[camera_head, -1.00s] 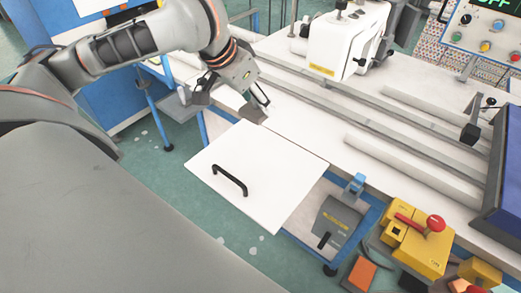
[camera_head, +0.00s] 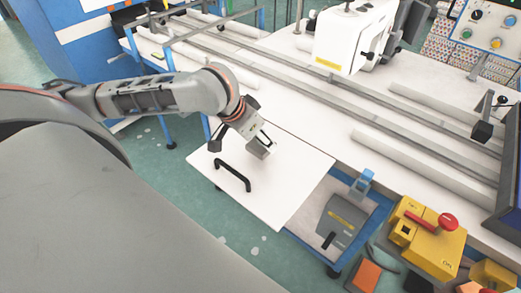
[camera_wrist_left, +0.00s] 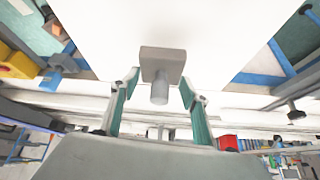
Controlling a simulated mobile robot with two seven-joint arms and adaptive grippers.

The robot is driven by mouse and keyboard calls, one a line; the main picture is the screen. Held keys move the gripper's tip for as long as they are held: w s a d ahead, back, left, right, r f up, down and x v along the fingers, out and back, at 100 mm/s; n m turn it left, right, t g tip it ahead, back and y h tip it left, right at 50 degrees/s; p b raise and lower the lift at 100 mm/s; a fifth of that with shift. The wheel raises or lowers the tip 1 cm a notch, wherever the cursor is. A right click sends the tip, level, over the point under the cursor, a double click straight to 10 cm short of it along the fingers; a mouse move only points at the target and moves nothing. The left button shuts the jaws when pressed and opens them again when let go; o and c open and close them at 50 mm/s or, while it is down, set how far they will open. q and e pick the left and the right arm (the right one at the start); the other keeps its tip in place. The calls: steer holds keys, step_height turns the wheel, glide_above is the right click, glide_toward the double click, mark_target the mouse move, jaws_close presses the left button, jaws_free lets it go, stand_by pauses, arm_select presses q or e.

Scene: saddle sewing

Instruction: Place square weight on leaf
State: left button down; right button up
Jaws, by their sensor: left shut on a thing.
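The leaf (camera_head: 285,195) is a white flat panel with a black handle, at the near side of the work table. My left gripper (camera_head: 263,141) is over the leaf's far part, shut on the square weight (camera_head: 258,152). In the left wrist view, the square weight (camera_wrist_left: 163,59) is a grey square block with a round stem between the fingers of my left gripper (camera_wrist_left: 160,88). The white leaf (camera_wrist_left: 215,25) fills the background beyond it. I cannot tell whether the weight touches the leaf. My right gripper is not in view.
The black handle (camera_head: 232,176) rises from the leaf's left part. A white sewing machine (camera_head: 343,40) and long rails stand on the table behind. A yellow box with a red knob (camera_head: 428,240) is at the lower right. The leaf's right part is clear.

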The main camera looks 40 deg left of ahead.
mark_target(258, 146)
arm_select(q)
step_height(258, 146, down, 4)
steer(key=shift+f+b, duration=0.1)
steer(key=shift+b, duration=0.55)
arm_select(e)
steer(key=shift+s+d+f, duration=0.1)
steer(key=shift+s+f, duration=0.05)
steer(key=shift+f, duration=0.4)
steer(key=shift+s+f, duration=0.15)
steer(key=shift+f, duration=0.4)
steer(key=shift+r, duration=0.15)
arm_select(q)
steer(key=c, duration=1.1)
jaws_free()
steer(key=shift+o, duration=0.2)
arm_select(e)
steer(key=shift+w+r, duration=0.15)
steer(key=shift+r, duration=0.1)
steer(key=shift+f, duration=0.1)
